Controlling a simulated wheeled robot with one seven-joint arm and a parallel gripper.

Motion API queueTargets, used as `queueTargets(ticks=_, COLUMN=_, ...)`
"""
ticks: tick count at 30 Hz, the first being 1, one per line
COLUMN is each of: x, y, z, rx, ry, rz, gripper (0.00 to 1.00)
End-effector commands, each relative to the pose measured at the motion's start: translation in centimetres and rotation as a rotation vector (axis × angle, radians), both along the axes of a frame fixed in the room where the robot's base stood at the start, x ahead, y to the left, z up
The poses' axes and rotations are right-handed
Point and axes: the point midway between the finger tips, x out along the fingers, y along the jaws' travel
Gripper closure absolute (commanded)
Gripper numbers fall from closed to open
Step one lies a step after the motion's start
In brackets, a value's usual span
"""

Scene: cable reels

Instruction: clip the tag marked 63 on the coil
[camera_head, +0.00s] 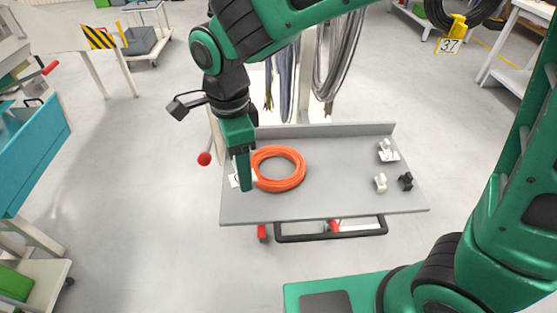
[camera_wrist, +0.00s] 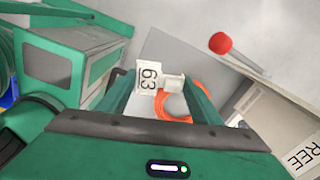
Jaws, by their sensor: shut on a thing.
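The orange coil (camera_head: 292,181) lies flat on the left part of a grey cart top (camera_head: 330,203). My gripper (camera_head: 245,185) points down at the coil's left edge. In the wrist view, my gripper (camera_wrist: 160,82) is shut on the white tag marked 63 (camera_wrist: 149,76), with its white clip part beside it between the fingers. The tag (camera_head: 234,181) shows only partly behind my gripper in the head view. The coil (camera_wrist: 168,108) shows just beyond the tag, partly hidden by it. I cannot tell whether the clip touches the coil.
Two white clips (camera_head: 388,151) (camera_head: 381,182) and a black clip (camera_head: 405,181) stand at the cart's right. The cart has a raised back edge (camera_head: 325,130). A red knob (camera_head: 204,158) is left of it.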

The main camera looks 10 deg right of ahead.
Motion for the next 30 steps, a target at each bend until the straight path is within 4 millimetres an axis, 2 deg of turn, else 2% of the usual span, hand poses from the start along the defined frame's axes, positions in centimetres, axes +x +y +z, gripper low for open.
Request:
queueTargets(ticks=6, x=1.7, y=-5.4, z=-1.7, rx=-0.003, ry=0.003, rz=-0.182, gripper=0.61)
queueTargets(ticks=9, x=2.0, y=-7.4, z=-2.4, rx=-0.003, ry=0.005, rz=-0.255, gripper=0.61)
queueTargets(ticks=12, x=2.2, y=-8.5, z=-2.9, rx=-0.001, ry=0.007, rz=-0.294, gripper=0.61)
queueTargets(ticks=30, x=2.2, y=-8.6, z=-6.7, rx=-0.001, ry=0.008, rz=-0.3, gripper=0.61)
